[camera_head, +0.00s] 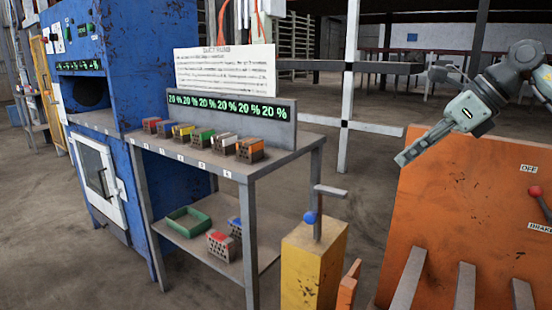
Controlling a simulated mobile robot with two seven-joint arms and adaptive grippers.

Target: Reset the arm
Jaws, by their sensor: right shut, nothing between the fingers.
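My right arm comes in from the upper right. Its gripper (408,157) is shut and empty, pointing down and left in the air in front of the orange machine's (455,210) upper left edge. It appears apart from everything, though its exact distance from the machine is hard to tell. My left gripper is not in view.
A grey metal table (262,168) holds a row of coloured hollow bricks (203,138) under a percentage display (240,108). Its lower shelf has a green tray (188,221) and more bricks. A blue machine (150,60) stands left. A yellow post (313,265) stands in front.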

